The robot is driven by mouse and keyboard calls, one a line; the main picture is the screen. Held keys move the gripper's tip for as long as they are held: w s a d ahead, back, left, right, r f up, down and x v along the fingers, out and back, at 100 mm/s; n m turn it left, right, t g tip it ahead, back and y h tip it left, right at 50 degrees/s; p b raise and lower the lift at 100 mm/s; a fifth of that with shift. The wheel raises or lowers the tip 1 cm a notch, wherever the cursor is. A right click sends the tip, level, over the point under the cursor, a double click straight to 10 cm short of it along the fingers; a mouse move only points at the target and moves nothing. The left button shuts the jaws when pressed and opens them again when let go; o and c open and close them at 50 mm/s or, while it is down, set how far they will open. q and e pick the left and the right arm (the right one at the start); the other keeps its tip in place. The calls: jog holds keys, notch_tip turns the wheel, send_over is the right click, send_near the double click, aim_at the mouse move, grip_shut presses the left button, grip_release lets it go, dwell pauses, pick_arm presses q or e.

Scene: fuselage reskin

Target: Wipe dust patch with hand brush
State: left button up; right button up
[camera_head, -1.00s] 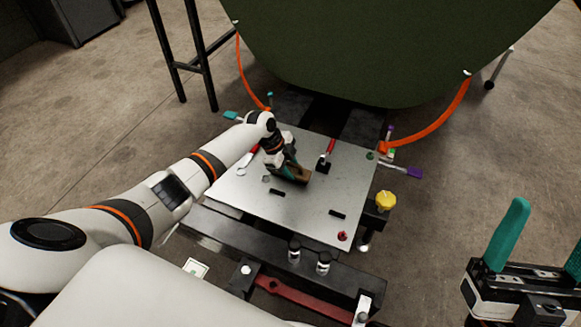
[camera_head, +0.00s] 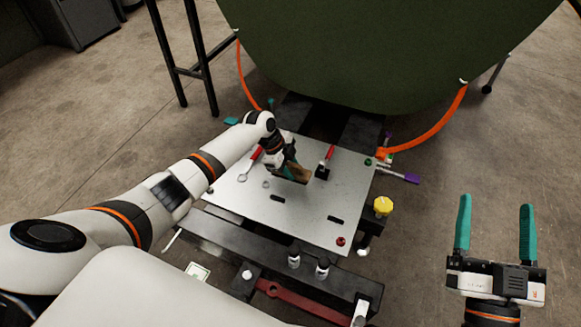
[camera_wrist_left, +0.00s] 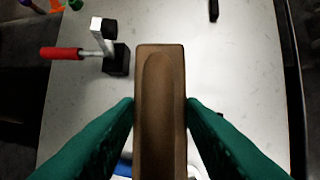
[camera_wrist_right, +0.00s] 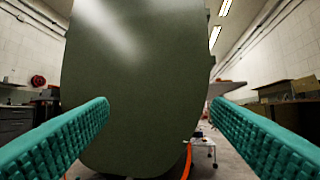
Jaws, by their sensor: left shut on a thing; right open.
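My left gripper (camera_head: 285,166) is shut on a brown wooden hand brush (camera_head: 299,174), over the back middle of a light metal plate (camera_head: 300,215). In the left wrist view the brush (camera_wrist_left: 160,110) lies lengthwise between the green fingers. Its underside is hidden, so I cannot tell whether it touches the plate. I cannot make out a dust patch on the visible plate. My right gripper (camera_head: 495,222) is open and empty, well right of the plate, its fingers pointing up in the head view.
A red-handled tool (camera_head: 328,156) stands just right of the brush; a red-handled wrench (camera_head: 249,165) lies to its left. A yellow knob (camera_head: 383,206) sits by the plate's right edge. A large green fuselage panel (camera_head: 380,50) hangs behind. The plate's front is mostly clear.

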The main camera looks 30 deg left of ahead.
pick_arm(q)
jog(key=shift+r+p, duration=0.45)
jog(key=shift+r, duration=0.35)
pick_arm(e)
jog(key=shift+w+d+f+g+h, duration=0.15)
jog(key=shift+f+g+h, duration=0.1)
jog(key=shift+f+g, duration=0.45)
jog(key=shift+w+f+g+h, duration=0.2)
jog(key=shift+f+g, duration=0.3)
jog(key=shift+f, duration=0.4)
jog(key=shift+w+d+f+g+h, duration=0.15)
jog(key=shift+f+g+h, duration=0.1)
jog(key=shift+f+g, duration=0.45)
jog(key=shift+f, duration=0.2)
pick_arm(q)
jog(key=shift+r+p, duration=0.95)
jog(key=shift+p, duration=0.05)
jog(key=shift+r+p, duration=0.45)
jog(key=shift+r, duration=0.05)
pick_arm(e)
jog(key=s+d+f+g+h, duration=0.2)
jog(key=f+g, duration=0.4)
jog(key=f, duration=0.3)
jog(key=shift+s+d+g, duration=0.2)
jog(key=shift+s+g, duration=0.1)
jog(key=shift+s, duration=0.5)
